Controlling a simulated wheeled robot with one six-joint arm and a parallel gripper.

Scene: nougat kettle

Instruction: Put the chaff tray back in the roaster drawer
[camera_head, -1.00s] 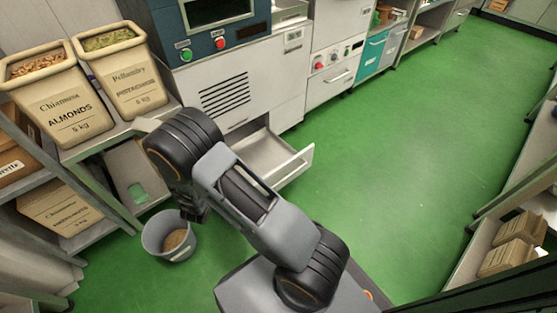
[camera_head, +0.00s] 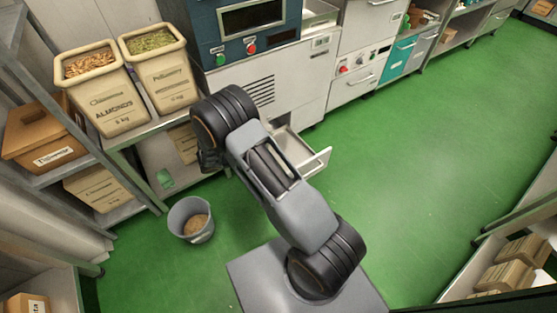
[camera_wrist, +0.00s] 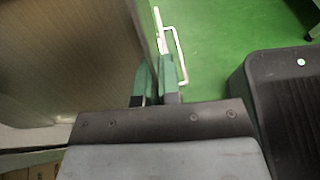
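The roaster drawer (camera_head: 306,158) stands pulled out low on the roaster's front, partly hidden behind my arm. Its white handle (camera_wrist: 176,45) shows just beyond my fingertips in the wrist view. My gripper (camera_wrist: 156,82) has green-tipped fingers close together, on either side of the wall of a large grey-brown tray, which looks like the chaff tray (camera_wrist: 70,60). The tray fills the left of the wrist view, and its far parts are cut off. In the head view my arm hides the tray and the fingers.
A grey bin (camera_head: 178,228) with brown chaff stands on the floor left of the drawer. A metal shelf with almond (camera_head: 115,105) and pistachio (camera_head: 165,85) tubs stands left of the roaster (camera_head: 285,65). The green floor (camera_head: 420,140) to the right is clear.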

